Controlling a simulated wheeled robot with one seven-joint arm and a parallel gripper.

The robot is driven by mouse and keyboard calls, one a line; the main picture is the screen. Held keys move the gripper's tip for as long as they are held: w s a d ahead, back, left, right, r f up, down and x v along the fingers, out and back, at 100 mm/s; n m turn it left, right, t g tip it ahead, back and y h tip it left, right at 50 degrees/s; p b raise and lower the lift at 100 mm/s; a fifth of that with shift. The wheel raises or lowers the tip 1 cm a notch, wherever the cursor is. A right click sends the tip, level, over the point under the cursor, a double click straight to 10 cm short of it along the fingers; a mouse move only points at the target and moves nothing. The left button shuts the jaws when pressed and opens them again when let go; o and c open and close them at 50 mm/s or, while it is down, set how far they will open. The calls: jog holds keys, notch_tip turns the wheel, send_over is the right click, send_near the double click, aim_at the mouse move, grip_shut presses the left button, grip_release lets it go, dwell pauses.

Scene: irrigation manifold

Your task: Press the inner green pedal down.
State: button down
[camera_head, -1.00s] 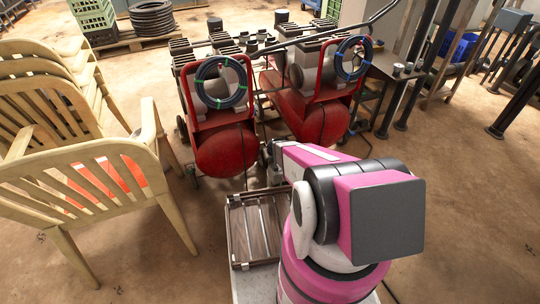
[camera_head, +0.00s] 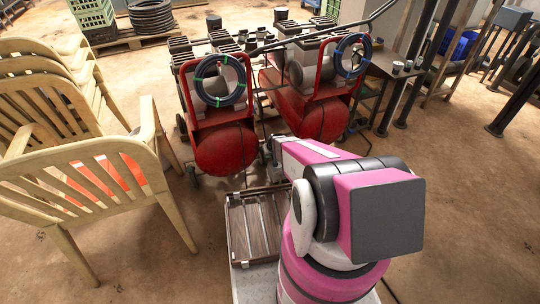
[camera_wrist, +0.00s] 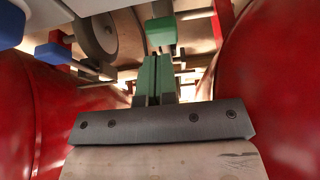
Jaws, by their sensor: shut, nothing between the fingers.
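In the wrist view a green block (camera_wrist: 161,34), which looks like a green pedal, hangs just ahead of my gripper (camera_wrist: 157,62). The gripper's two narrow greenish fingers are together, shut and empty, pointing at the block from below in the picture. I cannot tell whether they touch it. Blue blocks (camera_wrist: 54,51) that look like other pedals lie to the left. I cannot tell from this view which green pedal is the inner one. In the head view my pink arm hides the fingertips and the pedals.
Red tanks flank the gripper closely, one at the left (camera_wrist: 45,110) and one at the right (camera_wrist: 275,90). In the head view two red compressors (camera_head: 226,150) with coiled hoses stand ahead. Pale chairs (camera_head: 85,185) stand at the left. Open floor lies at the right.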

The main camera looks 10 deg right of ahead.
jog(key=s+v, duration=0.1)
jog(key=v, duration=1)
jog(key=shift+f, duration=0.2)
jog(key=shift+d, duration=0.15)
jog(key=s+a+r+m+g, duration=0.1)
jog(key=s+r+g, duration=0.1)
jog(key=s+r, duration=0.7)
jog(key=s+a+r+m+g+h, duration=0.1)
jog(key=s+r+g, duration=0.2)
jog(key=s+r, duration=0.6)
notch_tip(320, 180, up, 7)
jog(key=shift+f, duration=0.2)
jog(key=shift+s, duration=0.15)
